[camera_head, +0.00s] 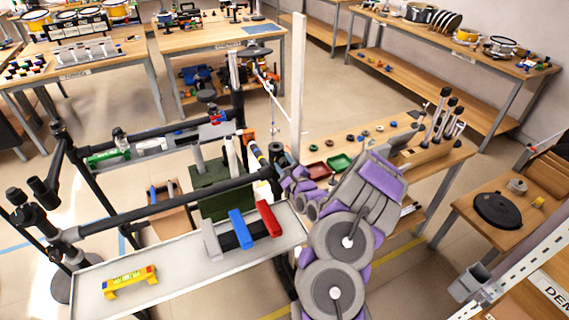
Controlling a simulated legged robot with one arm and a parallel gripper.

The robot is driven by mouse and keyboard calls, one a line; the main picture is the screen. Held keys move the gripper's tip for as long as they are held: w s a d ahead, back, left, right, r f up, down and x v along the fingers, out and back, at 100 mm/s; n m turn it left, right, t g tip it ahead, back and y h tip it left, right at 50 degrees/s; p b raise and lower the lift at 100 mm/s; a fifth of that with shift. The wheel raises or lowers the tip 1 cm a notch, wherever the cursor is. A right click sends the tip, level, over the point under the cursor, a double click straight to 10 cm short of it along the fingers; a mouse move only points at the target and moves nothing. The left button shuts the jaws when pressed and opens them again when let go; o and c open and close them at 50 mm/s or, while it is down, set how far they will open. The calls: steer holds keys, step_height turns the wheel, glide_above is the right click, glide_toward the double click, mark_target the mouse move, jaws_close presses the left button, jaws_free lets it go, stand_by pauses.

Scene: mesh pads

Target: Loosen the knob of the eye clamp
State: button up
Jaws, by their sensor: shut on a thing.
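My arm is grey and purple and reaches from the lower right to the right end of a long black rack bar (165,203). My gripper (284,166) is small in the view, at the dark clamp (276,153) on that bar end. It is shut on a small dark part there, which looks like the clamp's knob. My fingers and wrist cover much of it, so the knob's shape and how far it is turned cannot be told.
A white tray (185,283) below the bar holds grey, blue and red blocks and a yellow level (130,281). A wooden bench (425,172) with red and green trays stands close to my arm on the right. A white post (298,85) rises behind my gripper.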

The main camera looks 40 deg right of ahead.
steer(key=shift+f, duration=0.1)
steer(key=n+p, duration=0.3)
steer(key=n, duration=0.3)
steer(key=n+p, duration=0.3)
steer(key=n, duration=0.3)
steer(key=shift+f, duration=0.1)
steer(key=n+p, duration=0.2)
steer(key=n, duration=0.4)
steer(key=shift+s+f+n+p, duration=0.1)
steer(key=shift+n+p, duration=0.2)
steer(key=shift+n, duration=0.1)
steer(key=n+p, duration=0.1)
steer(key=n, duration=0.4)
steer(key=shift+f, duration=0.1)
steer(key=shift+n, duration=0.3)
steer(key=o, duration=1.1)
steer(key=shift+d, duration=0.1)
steer(key=shift+c, duration=0.2)
